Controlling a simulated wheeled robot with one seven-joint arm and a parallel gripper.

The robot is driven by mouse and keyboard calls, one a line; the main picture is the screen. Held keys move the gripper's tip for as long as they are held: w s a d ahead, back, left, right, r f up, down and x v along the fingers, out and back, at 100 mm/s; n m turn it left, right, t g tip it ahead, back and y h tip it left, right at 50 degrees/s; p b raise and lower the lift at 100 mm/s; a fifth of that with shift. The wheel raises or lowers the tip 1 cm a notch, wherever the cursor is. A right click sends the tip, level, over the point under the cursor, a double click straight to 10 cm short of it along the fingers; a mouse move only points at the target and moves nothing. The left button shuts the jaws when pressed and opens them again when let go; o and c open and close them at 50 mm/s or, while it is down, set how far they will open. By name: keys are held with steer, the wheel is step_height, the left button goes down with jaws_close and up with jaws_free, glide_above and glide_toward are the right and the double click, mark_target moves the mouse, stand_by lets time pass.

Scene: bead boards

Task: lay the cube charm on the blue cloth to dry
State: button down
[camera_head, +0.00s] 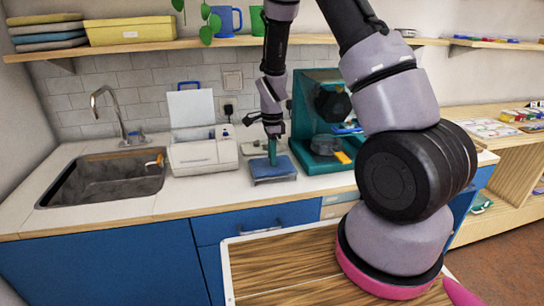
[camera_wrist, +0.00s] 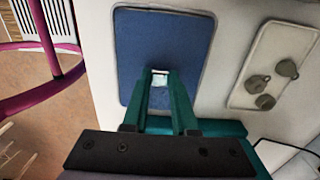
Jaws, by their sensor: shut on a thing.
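The blue cloth (camera_wrist: 135,45) lies flat on the pale counter. In the head view it shows as a blue rectangle (camera_head: 285,171) near the counter's front edge. My gripper (camera_wrist: 160,76) points down over the middle of the cloth, with its teal fingers closed on a small pale piece, the cube charm (camera_wrist: 159,79). Only a little of the charm shows between the fingertips. In the head view my gripper (camera_head: 272,161) is over the cloth, and the charm is too small to make out. I cannot tell whether the charm touches the cloth.
Beside the cloth, a white tray (camera_wrist: 258,45) holds several grey pieces. In the head view, a teal machine (camera_head: 306,115) stands right of the cloth, a white printer-like box (camera_head: 203,155) to the left, and a sink (camera_head: 105,178) farther left. Some counter in front of the box is clear.

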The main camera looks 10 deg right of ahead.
steer(key=shift+f, duration=0.1)
steer(key=c, duration=0.7)
jaws_free()
steer(key=s+d+r+n+t+y, duration=0.1)
steer(key=s+d+r+n+t, duration=0.2)
steer(key=r, duration=1.2)
steer(key=s+d+r+n+y, duration=0.1)
steer(key=s+r+n, duration=0.35)
steer(key=r, duration=0.95)
steer(key=s+d+r+n+t, duration=0.1)
steer(key=s+r+n+t, duration=0.3)
steer(key=s, duration=1.1)
steer(key=shift+d+r+n, duration=0.35)
steer(key=shift+r+n, duration=0.9)
steer(key=shift+r, duration=0.95)
